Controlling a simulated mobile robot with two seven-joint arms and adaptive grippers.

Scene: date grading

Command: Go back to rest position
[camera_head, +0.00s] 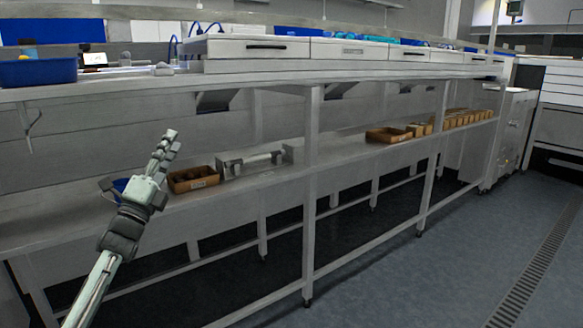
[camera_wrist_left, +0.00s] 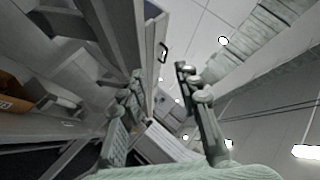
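My left gripper (camera_head: 163,152) is raised in front of the long workbench in the head view, with its fingers pointing up. In the left wrist view the two fingers of the left gripper (camera_wrist_left: 160,88) stand apart with nothing between them, so it is open and empty. My right gripper is in neither view.
The grey workbench (camera_head: 130,90) has a lower shelf (camera_head: 345,150) behind my left gripper. A brown box (camera_head: 193,179) and several more boxes stand on that shelf. A blue tray (camera_head: 38,72) sits on top at the left. The floor (camera_head: 450,260) at the right is clear.

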